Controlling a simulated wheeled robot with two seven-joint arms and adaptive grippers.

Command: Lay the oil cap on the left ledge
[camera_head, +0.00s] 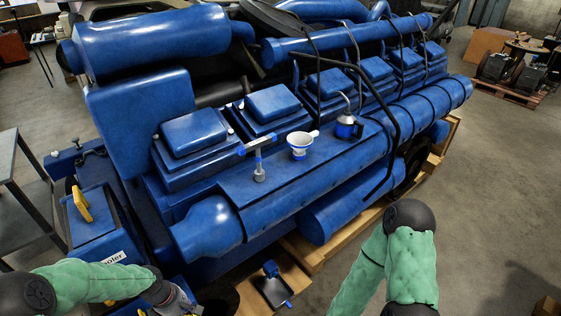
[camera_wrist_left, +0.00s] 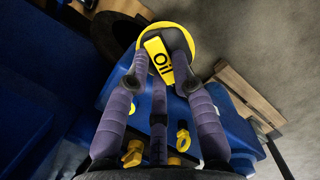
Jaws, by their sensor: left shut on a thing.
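The oil cap (camera_wrist_left: 186,42) is round and yellow with a dark face and a raised yellow tab marked "Oil". In the left wrist view it sits between the fingertips of my left gripper (camera_wrist_left: 160,68), which is shut on it. In the head view the left wrist (camera_head: 175,299) is at the bottom edge, and I cannot make out the cap there. A flat blue ledge (camera_head: 228,187) runs along the engine's near side. I cannot tell which surface is the left ledge. My right arm shows at the lower right, but its gripper is out of view.
A white-and-blue funnel cup (camera_head: 300,146), a blue oil can (camera_head: 346,128) and a T-handled tool (camera_head: 259,163) stand on the engine ledge. A yellow part (camera_head: 82,203) stands on a blue box at left.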

